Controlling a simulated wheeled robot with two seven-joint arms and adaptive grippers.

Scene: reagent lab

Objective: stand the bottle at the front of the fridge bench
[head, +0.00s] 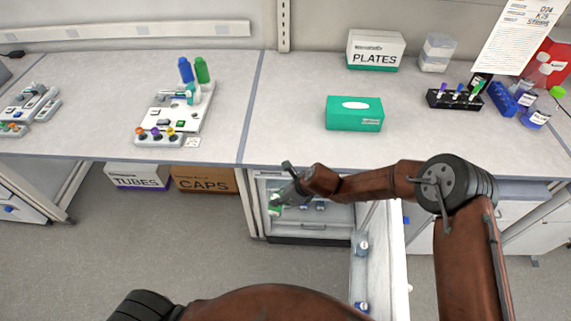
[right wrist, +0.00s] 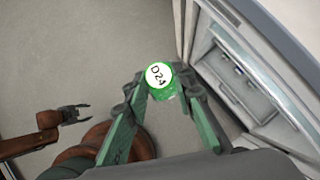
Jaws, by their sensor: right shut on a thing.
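My right gripper (head: 276,203) is shut on a bottle in front of the open fridge (head: 312,222), below the bench edge. In the right wrist view the bottle's green cap (right wrist: 160,80), marked D24, sits between the fingertips; its body is mostly hidden. In the head view only a little green of the bottle (head: 274,210) shows at the gripper. The fridge bench (head: 290,130) is the pale worktop above the fridge, with a bare front strip. My left gripper (right wrist: 75,113) shows in the right wrist view, open and empty over the floor.
The fridge door (head: 392,265) stands open with small bottles on its inner side. A green tissue box (head: 354,114) is mid-bench. A PLATES box (head: 375,50), a black vial rack (head: 455,98) and a blue rack (head: 507,100) stand farther back and right. The bench's front left is clear.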

